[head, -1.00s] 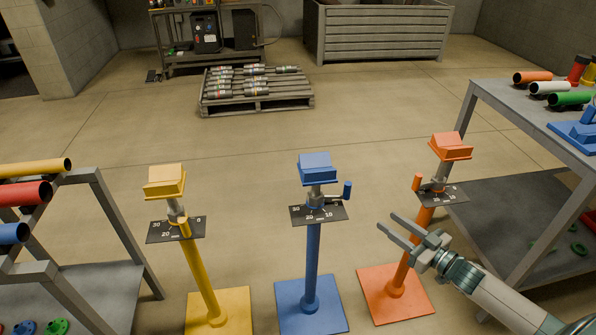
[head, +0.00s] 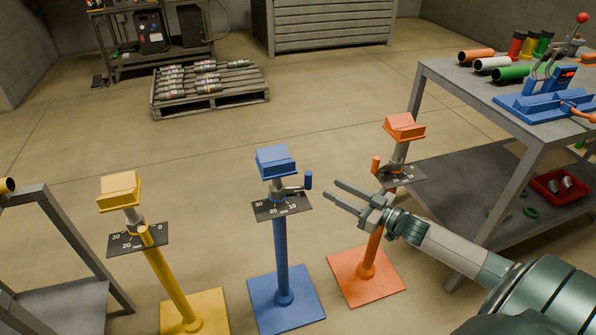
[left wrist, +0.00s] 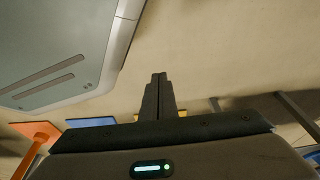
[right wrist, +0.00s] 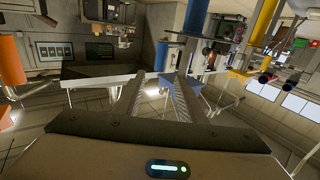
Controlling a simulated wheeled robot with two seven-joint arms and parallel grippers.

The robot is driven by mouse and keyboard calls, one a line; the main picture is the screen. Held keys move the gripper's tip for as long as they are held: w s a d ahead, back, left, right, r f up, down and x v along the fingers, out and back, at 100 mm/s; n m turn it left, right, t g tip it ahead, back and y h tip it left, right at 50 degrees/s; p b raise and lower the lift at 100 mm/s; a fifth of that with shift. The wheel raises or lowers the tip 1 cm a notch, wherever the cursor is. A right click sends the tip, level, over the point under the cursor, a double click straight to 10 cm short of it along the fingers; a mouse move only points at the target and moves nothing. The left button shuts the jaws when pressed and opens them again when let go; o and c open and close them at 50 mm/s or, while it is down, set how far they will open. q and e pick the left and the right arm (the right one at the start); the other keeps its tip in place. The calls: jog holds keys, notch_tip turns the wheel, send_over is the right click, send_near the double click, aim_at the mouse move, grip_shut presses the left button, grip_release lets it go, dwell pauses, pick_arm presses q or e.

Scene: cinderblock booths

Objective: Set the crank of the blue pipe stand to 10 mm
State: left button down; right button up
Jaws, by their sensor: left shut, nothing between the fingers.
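The blue pipe stand (head: 282,248) stands upright in the middle of the head view. Its blue crank handle (head: 308,180) sticks up at the right end of a short arm, over its black scale plate (head: 281,207). The 30, 20 and 10 marks show; the crank arm points right, beyond the 10, and I cannot see a 0. My right gripper (head: 333,194) is open and empty, its fingers pointing left at the blue stand, just right of the handle and apart from it. My left gripper (left wrist: 158,90) shows only in its wrist view, shut and empty.
The yellow stand (head: 177,280) is left and the orange stand (head: 367,262) is right, behind my right gripper. A grey table (head: 430,90) with pipes and a blue device (head: 545,105) stands right. A grey rack (head: 62,215) is left. Floor behind the stands is clear up to a pallet (head: 210,100).

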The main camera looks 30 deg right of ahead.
jog(key=x, duration=1.4)
jog(key=shift+w+a+p, duration=0.15)
jog(key=shift+w+p, duration=0.2)
jog(key=shift+p, duration=0.05)
jog(key=shift+f, duration=0.1)
grip_shut()
